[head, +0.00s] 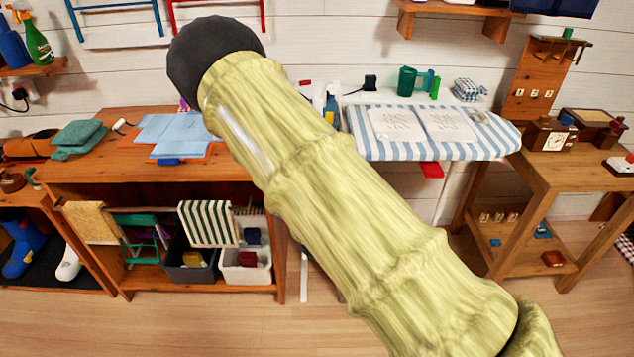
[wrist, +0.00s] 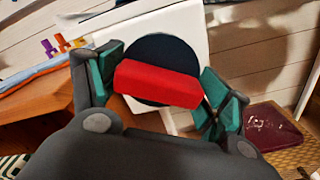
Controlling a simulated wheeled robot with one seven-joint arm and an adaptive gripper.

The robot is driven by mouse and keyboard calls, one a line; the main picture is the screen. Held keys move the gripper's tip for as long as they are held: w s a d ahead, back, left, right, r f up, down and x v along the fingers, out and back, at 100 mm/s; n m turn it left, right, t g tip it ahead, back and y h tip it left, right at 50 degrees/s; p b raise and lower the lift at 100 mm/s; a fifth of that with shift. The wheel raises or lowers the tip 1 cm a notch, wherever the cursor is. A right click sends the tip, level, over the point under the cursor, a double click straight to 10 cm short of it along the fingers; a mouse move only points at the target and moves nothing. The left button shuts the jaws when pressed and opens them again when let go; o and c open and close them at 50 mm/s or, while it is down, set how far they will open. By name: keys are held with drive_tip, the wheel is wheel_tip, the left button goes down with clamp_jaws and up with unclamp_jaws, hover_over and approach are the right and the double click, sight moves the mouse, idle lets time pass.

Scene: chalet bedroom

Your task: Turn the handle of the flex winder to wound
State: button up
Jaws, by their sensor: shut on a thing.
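In the wrist view the flex winder shows as a dark blue round disc (wrist: 168,52) with a red bar-shaped handle (wrist: 157,84) across its front. The handle lies slightly tilted, its right end lower. My gripper (wrist: 160,82) has one green-padded finger at each end of the handle and is shut on it. A white panel (wrist: 195,30) stands behind the disc. In the head view my arm covers the middle of the picture, and I cannot make out the winder or my gripper there. No mark for the wound position is readable.
A striped ironing board (head: 430,152) stands right of my arm, with a wooden table (head: 545,178) beyond it. A wooden bench (head: 130,172) with blue cloths (head: 178,130) is on the left. A dark red box (wrist: 270,128) lies right of my gripper in the wrist view.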

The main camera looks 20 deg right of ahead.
drive_tip(key=shift+w+d+r, duration=0.2)
drive_tip(key=shift+w+r, duration=0.05)
drive_tip(key=shift+r, duration=0.25)
drive_tip(key=o, duration=0.8)
drive_tip(key=shift+o, duration=0.9)
drive_tip(key=shift+f, duration=0.25)
drive_tip(key=shift+s, duration=0.1)
drive_tip(key=shift+s+a+f, duration=0.1)
drive_tip(key=shift+a+f, duration=0.05)
drive_tip(key=v, duration=1.1)
drive_tip(key=shift+s, duration=0.35)
drive_tip(key=shift+a, duration=0.1)
